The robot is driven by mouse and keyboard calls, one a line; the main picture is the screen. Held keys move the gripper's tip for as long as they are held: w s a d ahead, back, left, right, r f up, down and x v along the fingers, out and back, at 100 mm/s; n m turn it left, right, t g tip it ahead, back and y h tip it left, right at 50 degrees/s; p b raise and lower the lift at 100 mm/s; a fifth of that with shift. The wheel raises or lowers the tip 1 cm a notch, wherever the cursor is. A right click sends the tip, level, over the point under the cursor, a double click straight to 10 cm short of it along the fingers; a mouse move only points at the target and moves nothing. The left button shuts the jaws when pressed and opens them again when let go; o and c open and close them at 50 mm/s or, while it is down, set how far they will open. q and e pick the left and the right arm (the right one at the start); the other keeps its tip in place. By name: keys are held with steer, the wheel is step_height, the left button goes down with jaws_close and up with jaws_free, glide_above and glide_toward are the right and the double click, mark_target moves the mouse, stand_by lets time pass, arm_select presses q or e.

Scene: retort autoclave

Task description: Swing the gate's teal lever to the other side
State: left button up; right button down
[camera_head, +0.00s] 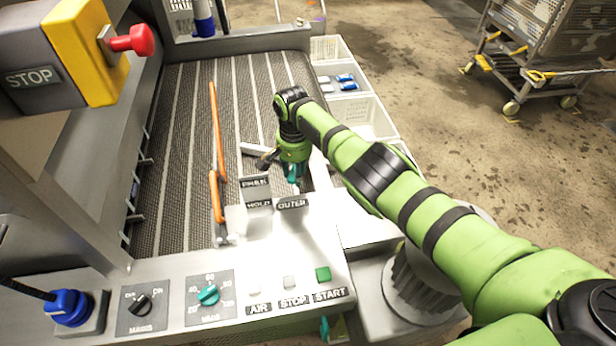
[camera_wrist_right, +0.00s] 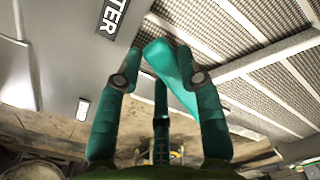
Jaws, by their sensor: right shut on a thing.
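The teal lever (camera_wrist_right: 168,68) shows in the right wrist view as a flat, tapering paddle. It sits between the two fingers of my right gripper (camera_wrist_right: 160,78), which is shut on it. In the head view my right gripper (camera_head: 293,174) points down at the front right of the ribbed conveyor, just behind the OUTER label plate (camera_head: 292,203). There the lever is largely hidden by the gripper, and its teal is hard to tell from the fingers. The gate's pivot is not clear in either view. My left gripper does not show.
A control panel (camera_head: 170,268) with knobs and buttons lies in front. An orange-handled bar (camera_head: 217,150) stands along the conveyor (camera_head: 180,120). A yellow STOP box (camera_head: 85,45) juts in at upper left. White bins (camera_head: 362,115) line the right side. A wheeled cage cart (camera_head: 530,40) stands beyond.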

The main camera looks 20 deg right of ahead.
steer(key=shift+w+a+m+b, duration=0.3)
steer(key=shift+w+a+b, duration=0.15)
steer(key=shift+b, duration=0.1)
steer(key=shift+r, duration=0.1)
steer(key=c, duration=0.9)
jaws_free()
steer(key=shift+c, duration=0.2)
steer(key=shift+o, duration=0.8)
steer(key=shift+a, duration=0.1)
step_height(320, 180, up, 12)
